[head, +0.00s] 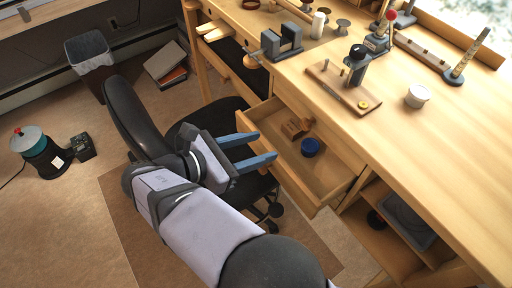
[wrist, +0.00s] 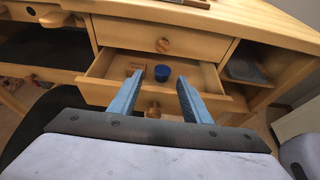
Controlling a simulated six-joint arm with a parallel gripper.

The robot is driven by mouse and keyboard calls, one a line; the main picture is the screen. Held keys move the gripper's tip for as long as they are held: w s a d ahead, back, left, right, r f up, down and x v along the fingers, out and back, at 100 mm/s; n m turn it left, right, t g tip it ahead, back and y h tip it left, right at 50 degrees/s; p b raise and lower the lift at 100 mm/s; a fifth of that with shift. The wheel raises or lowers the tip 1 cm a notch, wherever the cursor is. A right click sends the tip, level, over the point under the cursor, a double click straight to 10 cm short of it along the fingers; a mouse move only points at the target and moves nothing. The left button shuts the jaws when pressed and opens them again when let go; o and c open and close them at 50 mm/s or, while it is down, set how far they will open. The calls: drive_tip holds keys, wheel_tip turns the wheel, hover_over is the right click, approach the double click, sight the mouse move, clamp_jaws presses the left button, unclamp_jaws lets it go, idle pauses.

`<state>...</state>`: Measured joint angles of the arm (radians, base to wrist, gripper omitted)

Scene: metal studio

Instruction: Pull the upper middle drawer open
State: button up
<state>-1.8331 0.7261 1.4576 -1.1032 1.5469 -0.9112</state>
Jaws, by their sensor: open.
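A wooden drawer (head: 325,178) stands pulled out below the bench top; in the wrist view its front (wrist: 202,101) sits under a shut drawer (wrist: 130,36) with a round knob (wrist: 163,45). The open drawer holds a blue round container (head: 310,147) and a small brown wooden block (head: 294,128). Its own knob (wrist: 153,109) shows between my fingers in the wrist view. My gripper (head: 266,146) is open and empty, with both blue fingers pointing at the drawer near its front edge. I cannot tell whether a finger touches the drawer.
A black chair (head: 137,122) stands close beside my arm. An open shelf (head: 385,242) lies right of the drawer.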

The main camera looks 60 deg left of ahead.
wheel_tip(320, 180, up, 5)
drive_tip(key=w+g+p, duration=0.2)
drive_tip(key=g+p, duration=1)
drive_tip(key=g, duration=0.1)
drive_tip(key=shift+g, duration=0.3)
wheel_tip(320, 180, down, 6)
drive_tip(key=shift+s+r+b, duration=0.1)
drive_tip(key=shift+s+b, duration=0.05)
drive_tip(key=shift+b, duration=0.2)
drive_tip(key=shift+f, duration=0.45)
drive_tip(key=shift+f+p, duration=0.7)
drive_tip(key=shift+f, duration=2.9)
